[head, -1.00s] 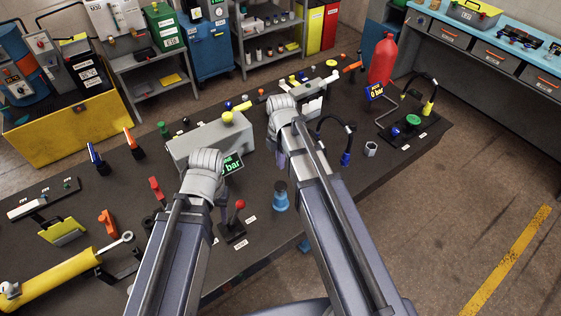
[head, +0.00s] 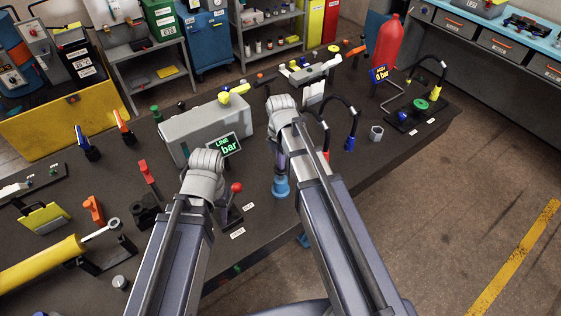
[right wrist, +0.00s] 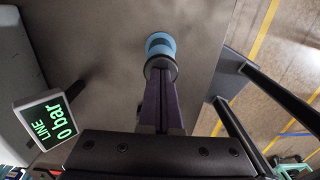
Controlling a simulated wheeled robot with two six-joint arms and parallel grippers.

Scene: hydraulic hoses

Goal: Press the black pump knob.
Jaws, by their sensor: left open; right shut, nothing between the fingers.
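The pump is a light blue cylinder (head: 281,188) standing on the dark bench in the head view. It also shows at the top middle of the right wrist view (right wrist: 160,38), with a dark part in its middle. My right gripper (head: 281,172) is shut and empty, with its fingers pointing down right over the pump. In the right wrist view its fingertips (right wrist: 160,65) overlap the near side of the pump top. The knob is mostly hidden, and I cannot tell whether they touch. My left gripper (head: 223,208) is open, mostly hidden behind its wrist, near the red-knobbed lever.
The red-knobbed lever (head: 236,188) stands left of the pump. A grey block (head: 190,135) with a green-lit LINE display (head: 224,145) is behind. A hose with a blue end (head: 350,143) and a hex nut (head: 376,133) lie to the right. The bench's front edge is close.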

